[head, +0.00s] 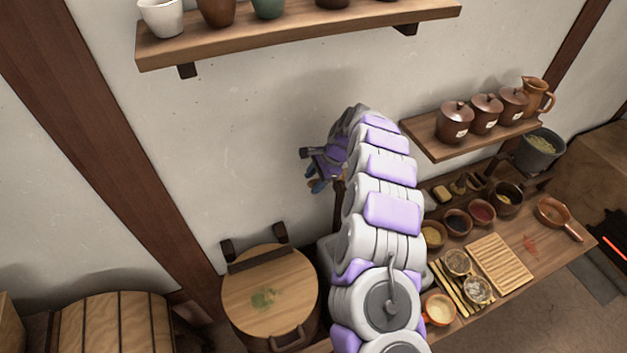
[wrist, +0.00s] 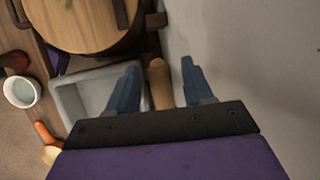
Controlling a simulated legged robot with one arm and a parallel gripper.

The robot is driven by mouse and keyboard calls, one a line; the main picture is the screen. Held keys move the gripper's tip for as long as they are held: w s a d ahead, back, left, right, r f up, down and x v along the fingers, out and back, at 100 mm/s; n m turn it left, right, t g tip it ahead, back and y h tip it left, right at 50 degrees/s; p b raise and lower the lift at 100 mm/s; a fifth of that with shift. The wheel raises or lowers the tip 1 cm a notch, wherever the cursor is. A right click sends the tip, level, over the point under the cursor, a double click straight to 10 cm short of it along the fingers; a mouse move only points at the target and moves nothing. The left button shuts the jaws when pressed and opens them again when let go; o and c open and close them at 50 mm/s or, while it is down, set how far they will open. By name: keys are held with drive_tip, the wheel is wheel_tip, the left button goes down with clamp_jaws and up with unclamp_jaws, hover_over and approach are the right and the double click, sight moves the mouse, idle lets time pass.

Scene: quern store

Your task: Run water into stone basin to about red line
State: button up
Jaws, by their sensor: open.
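The grey stone basin (wrist: 66,98) lies at the left of the wrist view, partly behind my left finger. I cannot make out a red line or water in it. In the head view my arm hides most of it. A tan rounded wooden piece (wrist: 158,84), perhaps a spout or handle, stands between my fingers in the wrist view. I cannot tell if they touch it. My gripper (wrist: 161,66) is open with blue fingers spread either side. In the head view my gripper (head: 316,184) is near the wall, right of and above the lidded wooden tub (head: 270,290).
A shelf (head: 300,35) with cups is above. A second shelf (head: 470,135) holds lidded brown jars. The counter (head: 540,245) at right carries bowls, a ridged board (head: 500,262) and a pan (head: 555,215). A white cup (wrist: 21,92) is left of the basin.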

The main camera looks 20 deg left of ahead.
drive_tip(key=shift+a+f, duration=0.15)
drive_tip(key=shift+f, duration=0.15)
drive_tip(key=shift+c, duration=0.3)
clamp_jaws()
